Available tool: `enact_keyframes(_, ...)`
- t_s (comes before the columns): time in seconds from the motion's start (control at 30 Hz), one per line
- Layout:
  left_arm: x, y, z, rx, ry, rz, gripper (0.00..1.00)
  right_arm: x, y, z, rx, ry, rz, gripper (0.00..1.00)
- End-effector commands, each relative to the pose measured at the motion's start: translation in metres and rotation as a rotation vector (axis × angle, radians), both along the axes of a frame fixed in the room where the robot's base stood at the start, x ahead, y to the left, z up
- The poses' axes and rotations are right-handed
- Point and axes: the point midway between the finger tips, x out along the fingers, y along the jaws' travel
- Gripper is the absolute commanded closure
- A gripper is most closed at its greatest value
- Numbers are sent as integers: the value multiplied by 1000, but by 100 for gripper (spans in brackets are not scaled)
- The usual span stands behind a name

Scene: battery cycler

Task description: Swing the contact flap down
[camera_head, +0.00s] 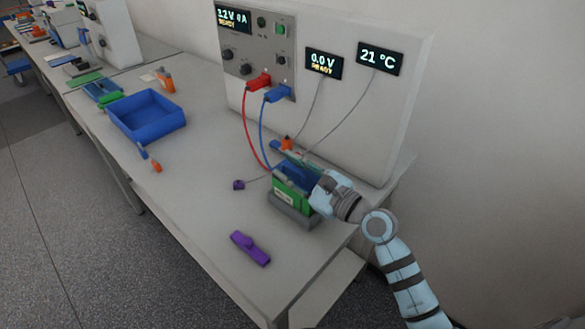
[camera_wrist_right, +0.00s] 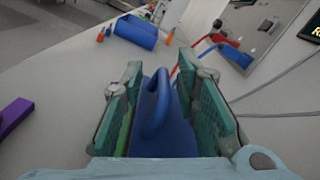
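A green holder (camera_head: 291,196) on a grey base stands near the bench's right end, with a blue block (camera_head: 293,171) inside it. In the right wrist view the blue block (camera_wrist_right: 160,130) has a loop handle on top. My right gripper (camera_wrist_right: 160,75) has its two teal-padded fingers spread on either side of the block, clear of the handle. In the head view this gripper (camera_head: 322,190) partly hides the holder. A greenish bar (camera_head: 297,158) with an orange knob (camera_head: 287,143) lies behind the block; it may be the contact flap, but its angle is unclear. My left gripper is not in view.
The cycler cabinet (camera_head: 350,110) stands behind, with a red lead (camera_head: 247,140) and a blue lead running down towards the holder. A purple piece (camera_head: 250,248) lies in front. A blue bin (camera_head: 146,115) is farther left. The bench between them is mostly clear.

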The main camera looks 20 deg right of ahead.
Motion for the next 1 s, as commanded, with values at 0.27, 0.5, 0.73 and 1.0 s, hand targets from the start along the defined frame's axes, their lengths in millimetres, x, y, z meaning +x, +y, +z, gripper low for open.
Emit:
enact_keyframes(0.27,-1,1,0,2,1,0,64,-7,-5,-1,-5,-1,-1,72)
enact_keyframes(0.5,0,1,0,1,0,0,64,-60,-33,-4,-11,5,4,72)
enact_keyframes(0.73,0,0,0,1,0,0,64,-98,-54,-4,-4,3,4,72)
enact_keyframes(1.0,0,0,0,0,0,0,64,-102,-57,-4,-2,2,-1,72)
